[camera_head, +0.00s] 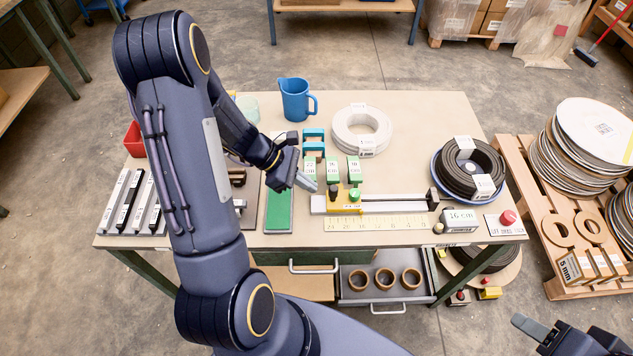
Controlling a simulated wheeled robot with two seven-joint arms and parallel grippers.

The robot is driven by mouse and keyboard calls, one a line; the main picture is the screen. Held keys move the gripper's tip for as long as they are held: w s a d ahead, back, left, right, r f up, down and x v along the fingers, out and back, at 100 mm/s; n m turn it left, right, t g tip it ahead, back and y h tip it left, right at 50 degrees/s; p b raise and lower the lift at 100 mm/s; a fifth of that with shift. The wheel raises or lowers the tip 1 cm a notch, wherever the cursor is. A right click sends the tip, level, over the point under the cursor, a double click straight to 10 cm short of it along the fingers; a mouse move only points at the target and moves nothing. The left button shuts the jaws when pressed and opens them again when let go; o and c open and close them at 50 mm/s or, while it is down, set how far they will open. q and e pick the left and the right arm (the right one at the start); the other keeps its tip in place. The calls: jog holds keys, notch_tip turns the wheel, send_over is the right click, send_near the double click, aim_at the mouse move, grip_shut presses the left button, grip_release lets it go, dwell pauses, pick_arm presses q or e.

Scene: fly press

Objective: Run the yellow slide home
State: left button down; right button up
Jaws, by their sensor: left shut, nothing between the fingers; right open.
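The yellow slide (345,208) sits at the left part of a pale rail (395,207) on the workbench. It carries a green knob (355,194) and a dark knob (333,192). A dark block (432,199) stands at the rail's right end, with a stretch of rail between it and the slide. My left gripper (309,184) is shut and empty, just left of and above the slide; I cannot tell whether it touches anything. My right gripper (530,326) is open, low at the right, away from the bench.
A yellow ruler (377,223) lies in front of the rail. Green blocks (353,168) stand behind the slide. A block marked 16 cm (458,220) and a red button (508,217) are at right. An open drawer (355,296) holds rings below. A blue jug (295,98) stands behind.

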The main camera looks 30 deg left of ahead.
pick_arm(q)
jog(key=shift+w+d, duration=0.2)
jog(key=shift+d, duration=0.4)
jog(key=shift+w+d, duration=0.2)
jog(key=shift+d, duration=0.35)
jog(key=w+d, duration=0.2)
jog(key=d, duration=0.2)
jog(key=w+d, duration=0.3)
jog(key=d, duration=0.2)
jog(key=w+d, duration=0.3)
jog(key=d, duration=0.1)
jog(key=shift+w+d+b, duration=0.15)
jog(key=shift+d+b, duration=0.1)
jog(key=shift+b, duration=0.05)
jog(key=shift+w+d, duration=0.15)
jog(key=shift+d, duration=0.1)
jog(key=shift+d+r, duration=0.1)
